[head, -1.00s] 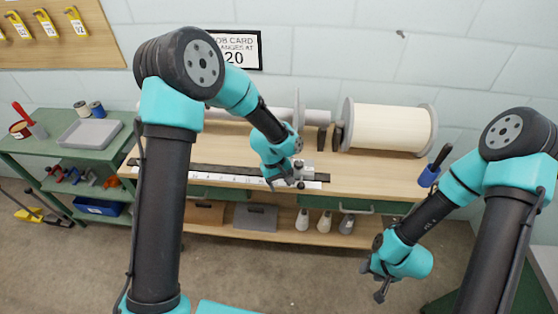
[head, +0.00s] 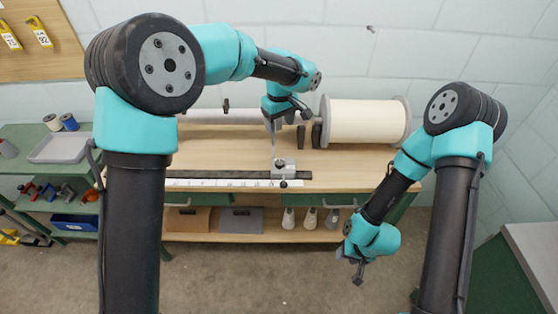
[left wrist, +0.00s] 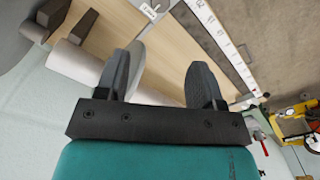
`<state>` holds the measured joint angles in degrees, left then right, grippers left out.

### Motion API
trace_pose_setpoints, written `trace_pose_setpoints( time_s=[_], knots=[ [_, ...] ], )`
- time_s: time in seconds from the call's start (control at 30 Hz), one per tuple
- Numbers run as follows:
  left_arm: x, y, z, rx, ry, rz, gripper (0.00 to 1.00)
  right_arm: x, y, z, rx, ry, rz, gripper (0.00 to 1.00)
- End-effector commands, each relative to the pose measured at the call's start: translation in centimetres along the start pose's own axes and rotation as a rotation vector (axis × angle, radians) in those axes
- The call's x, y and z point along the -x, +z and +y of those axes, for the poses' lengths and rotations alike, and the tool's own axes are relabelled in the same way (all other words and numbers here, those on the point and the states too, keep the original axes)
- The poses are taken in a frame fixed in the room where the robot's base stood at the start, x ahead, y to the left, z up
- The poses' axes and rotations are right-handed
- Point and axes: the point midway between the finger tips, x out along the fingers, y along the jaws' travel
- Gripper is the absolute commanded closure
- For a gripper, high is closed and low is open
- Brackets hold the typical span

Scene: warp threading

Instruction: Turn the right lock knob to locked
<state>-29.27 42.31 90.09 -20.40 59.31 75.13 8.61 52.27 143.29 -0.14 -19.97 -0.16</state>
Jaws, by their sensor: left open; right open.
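A small metal carriage (head: 284,170) with dark knobs sits near the right end of the ruler (head: 220,183). I cannot tell for sure which part is the right lock knob or how it is turned. My left gripper (head: 287,112) is open and empty, above the rear of the bench by the grey roller, apart from the carriage. Its two spread fingers show in the left wrist view (left wrist: 160,80), with the roller (left wrist: 85,65) beyond them. My right gripper (head: 357,269) hangs open and empty in front of the bench at the right.
A cream roll (head: 362,122) with grey flanges lies at the back right, with dark blocks (head: 316,133) to its left. Below, several cones (head: 310,218) stand on the shelf. A green side table (head: 30,150) holds a grey tray (head: 60,148). The bench right of the carriage is clear.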

Motion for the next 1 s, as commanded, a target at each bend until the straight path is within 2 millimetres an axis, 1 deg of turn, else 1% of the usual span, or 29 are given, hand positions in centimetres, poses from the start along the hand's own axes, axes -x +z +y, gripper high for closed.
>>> trace_pose_setpoints(
  time_s=[0.17,0.27,0.8,1.0],
  knots=[
    [-1.9,0.0,-0.1,0.000,-0.004,-0.002,0.38,0.0,0.0,0.0,0.000,0.000,0.000,0.55],
    [-3.4,0.0,-0.1,0.000,-0.004,-0.002,0.38,0.0,0.0,0.0,0.000,0.000,0.000,0.55],
    [-12.6,0.1,-0.1,-0.001,-0.004,-0.003,0.38,0.0,0.0,0.0,0.000,0.000,0.000,0.55],
    [-15.6,0.0,-0.1,0.000,-0.003,-0.002,0.38,0.0,0.0,0.0,0.000,0.000,0.000,0.55]
  ],
)
